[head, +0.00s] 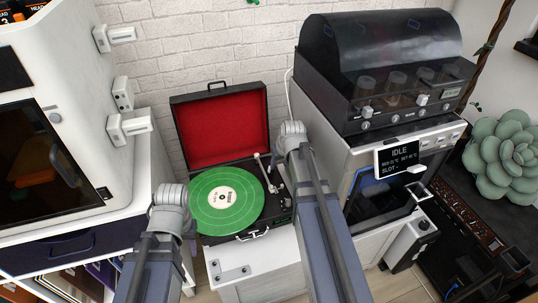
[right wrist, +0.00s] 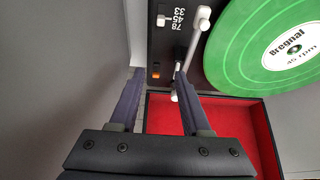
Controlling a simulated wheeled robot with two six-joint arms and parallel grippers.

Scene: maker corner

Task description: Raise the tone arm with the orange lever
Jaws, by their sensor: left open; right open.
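The record player (head: 270,226) is an open black case with a red-lined lid. A green record (head: 226,200) lies on it, also in the right wrist view (right wrist: 288,50). The white tone arm (head: 263,168) is along the record's right side; part of it shows in the right wrist view (right wrist: 203,18). The small orange lever (right wrist: 156,71) is on the black deck below the speed marks. My right gripper (right wrist: 158,74) is open and empty, its fingertips on either side of the lever as seen; contact cannot be told. In the head view my left arm stands left of the record, its gripper not visible.
A white speed switch (right wrist: 163,20) is near the lever. The raised lid (head: 222,125) stands behind the deck. A domed machine (head: 380,70) and a cabinet are on the right. A white machine (head: 60,110) is on the left. The white stand (head: 262,262) has clear room in front.

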